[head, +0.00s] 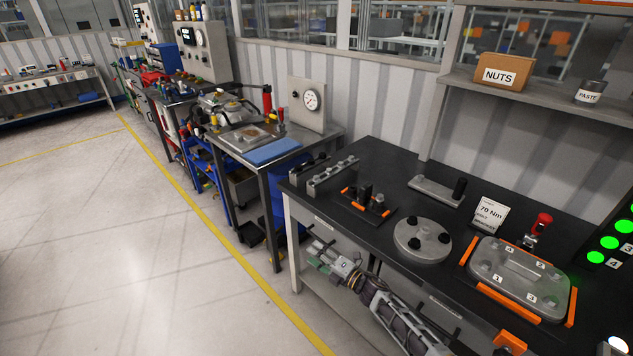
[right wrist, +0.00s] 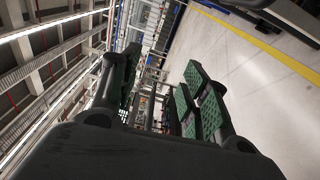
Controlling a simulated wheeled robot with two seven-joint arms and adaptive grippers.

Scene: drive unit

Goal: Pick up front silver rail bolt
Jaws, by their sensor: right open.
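Two silver rails stand at the far left end of the black worktable: the front rail (head: 332,176) and a rail behind it (head: 309,167). Small bolt-like bumps show along their tops, too small to tell apart as single bolts. My right gripper (head: 322,257) is open and empty, with green pads. In the head view it appears in front of the table's front side, below the rails and apart from them. The right wrist view shows its two spread fingers (right wrist: 158,98) with nothing between them and no rail. My left gripper is not in view.
On the worktable are an orange-edged block with dark posts (head: 367,202), a round silver flange (head: 422,240), a silver plate with orange edges (head: 520,279) and a 70 Nm card (head: 490,214). A cart with a blue mat (head: 273,151) stands left. Floor is open beyond the yellow line.

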